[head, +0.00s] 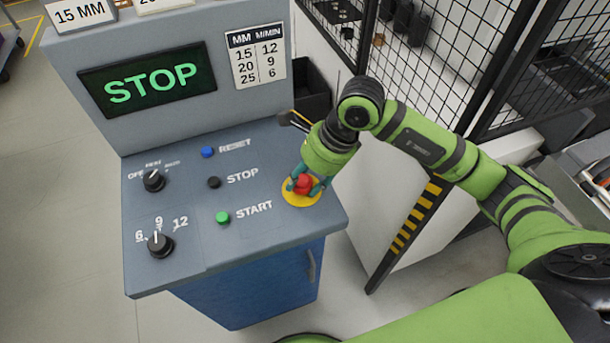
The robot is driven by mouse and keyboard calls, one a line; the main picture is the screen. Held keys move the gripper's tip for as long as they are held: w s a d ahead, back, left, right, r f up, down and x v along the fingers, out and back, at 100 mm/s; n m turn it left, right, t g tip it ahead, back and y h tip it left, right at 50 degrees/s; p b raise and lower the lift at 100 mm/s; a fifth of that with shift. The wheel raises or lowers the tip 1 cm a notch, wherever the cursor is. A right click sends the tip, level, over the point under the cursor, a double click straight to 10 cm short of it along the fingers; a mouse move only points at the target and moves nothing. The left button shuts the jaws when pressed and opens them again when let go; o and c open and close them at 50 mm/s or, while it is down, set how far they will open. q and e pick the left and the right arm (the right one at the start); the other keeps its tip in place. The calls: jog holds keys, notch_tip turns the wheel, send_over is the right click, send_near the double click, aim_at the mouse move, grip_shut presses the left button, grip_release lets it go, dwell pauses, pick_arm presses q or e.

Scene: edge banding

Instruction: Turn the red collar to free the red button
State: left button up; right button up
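The red button with its red collar (303,185) sits on a round yellow plate (301,198) at the right front of the grey control panel. Button and collar cannot be told apart at this size. My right gripper (305,187) points down over it, with teal fingers on both sides of the red part. Whether the fingers touch or grip it cannot be seen. The fingers hide part of the red part's sides. My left gripper is not in view.
The panel (185,208) carries a blue reset button (208,152), a black stop button (214,182), a green start button (222,217) and two black knobs (154,180). The screen (150,82) reads STOP. A wire mesh fence (450,50) stands behind my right arm.

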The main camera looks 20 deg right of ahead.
jog(key=shift+w+r, duration=0.1)
jog(key=shift+a+m+t+b, duration=0.1)
jog(key=shift+m+t+b, duration=0.2)
jog(key=shift+m+b, duration=0.65)
jog(key=m+b, duration=0.2)
jog(key=shift+t+h+b, duration=0.3)
jog(key=shift+t, duration=0.1)
pick_arm(q)
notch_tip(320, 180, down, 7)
jog(key=b, duration=0.2)
jog(key=shift+b, duration=0.35)
pick_arm(e)
jog(key=shift+m+t+h, duration=0.4)
jog(key=shift+m, duration=1.05)
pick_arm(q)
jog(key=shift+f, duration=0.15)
pick_arm(e)
jog(key=shift+s, duration=0.2)
